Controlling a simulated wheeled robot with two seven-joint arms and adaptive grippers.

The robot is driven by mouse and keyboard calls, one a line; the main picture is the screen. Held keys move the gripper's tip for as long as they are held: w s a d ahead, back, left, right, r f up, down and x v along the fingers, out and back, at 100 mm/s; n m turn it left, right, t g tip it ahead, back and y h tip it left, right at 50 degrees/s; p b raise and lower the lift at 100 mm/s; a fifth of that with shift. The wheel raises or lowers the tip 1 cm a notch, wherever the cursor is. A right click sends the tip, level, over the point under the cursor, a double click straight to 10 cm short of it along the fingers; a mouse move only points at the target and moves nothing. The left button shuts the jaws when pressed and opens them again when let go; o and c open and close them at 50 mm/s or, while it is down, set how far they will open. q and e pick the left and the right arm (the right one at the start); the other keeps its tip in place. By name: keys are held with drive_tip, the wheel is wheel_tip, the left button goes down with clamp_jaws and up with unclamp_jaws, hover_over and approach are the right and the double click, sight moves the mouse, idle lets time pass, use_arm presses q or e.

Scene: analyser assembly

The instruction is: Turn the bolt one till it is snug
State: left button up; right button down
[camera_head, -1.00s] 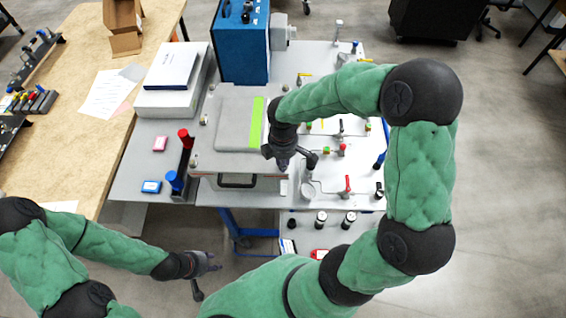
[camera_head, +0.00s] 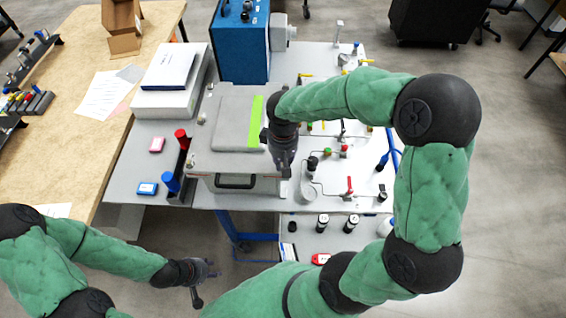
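A grey case (camera_head: 214,160) with a flat lid (camera_head: 230,125) and a green strip stands on the workbench. Small knob-like fasteners show at its left edge, one near the back-left (camera_head: 201,118) and one at the front-left (camera_head: 190,161). I cannot tell which is bolt one. My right gripper (camera_head: 284,168) points down over the case's front-right corner and hides what is under it. I cannot tell whether it is open or touches anything. My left gripper (camera_head: 206,284) is open and empty, with fingers spread, in front of the bench, away from the case.
A blue analyser box (camera_head: 240,50) stands behind the case. A rack with red and blue handles (camera_head: 180,178) is at its left. A panel of valves and tubing (camera_head: 345,170) lies to the right. A wooden table (camera_head: 85,140) is at the far left.

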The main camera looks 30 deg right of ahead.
drive_tip(key=m+b, duration=0.1)
drive_tip(key=m, duration=0.2)
drive_tip(key=shift+w+r+m, duration=0.1)
drive_tip(key=shift+m, duration=0.3)
drive_tip(key=m+b, duration=0.1)
drive_tip(key=m, duration=0.2)
drive_tip(key=shift+m, duration=0.3)
drive_tip(key=m+b, duration=0.1)
drive_tip(key=m, duration=0.2)
drive_tip(key=shift+m, duration=0.3)
drive_tip(key=m, duration=0.3)
drive_tip(key=shift+m+b, duration=0.3)
drive_tip(key=shift+b, duration=0.1)
drive_tip(key=m+b, duration=0.1)
drive_tip(key=m, duration=1)
drive_tip(key=shift+b, duration=0.4)
drive_tip(key=c, duration=1.2)
unclamp_jaws()
